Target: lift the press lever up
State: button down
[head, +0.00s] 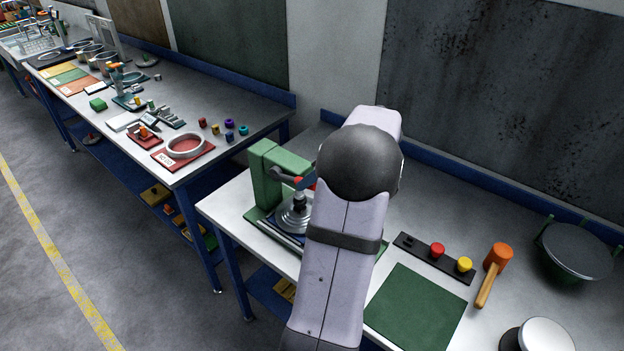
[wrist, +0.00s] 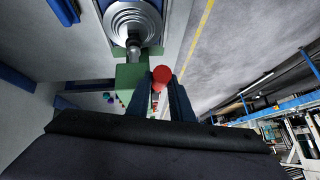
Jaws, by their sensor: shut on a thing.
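The green press (head: 262,176) stands on the bench left of my arm in the head view. Its dark lever (head: 283,172) reaches out from the press toward my gripper (head: 307,182), with a bit of red at its end. In the wrist view the lever's red ball knob (wrist: 161,74) shows at the dark fingers of my gripper (wrist: 164,92), which is shut on the lever. The press's stepped round metal part (wrist: 133,22) is close by; it also shows in the head view (head: 293,216). My arm hides part of the press's right side.
A dark strip with red and yellow knobs (head: 437,250), an orange mallet (head: 492,272) and a green mat (head: 415,308) lie to the right of my arm. A dark round pan (head: 578,250) stands at far right. Another bench with many items is at the left.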

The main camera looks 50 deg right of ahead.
aim_at(301, 178)
jog(key=r+p, duration=0.1)
jog(key=w+r+g+p, duration=0.1)
jog(key=p, duration=0.1)
jog(key=r+g+p, duration=0.1)
jog(key=shift+w+r, duration=0.3)
jog(key=shift+r, duration=0.05)
jog(key=shift+w+r+g+p, duration=0.55)
jog(key=shift+w+g+p, duration=0.2)
jog(key=shift+g+p, duration=0.4)
jog(key=shift+w+r+g, duration=0.85)
jog(key=shift+w+g, duration=0.25)
jog(key=shift+g, duration=0.25)
jog(key=shift+r, duration=0.1)
jog(key=c, duration=1.6)
grip_release()
jog(key=shift+o, duration=0.2)
notch_tip(301, 178, up, 7)
jog(key=shift+d, duration=0.4)
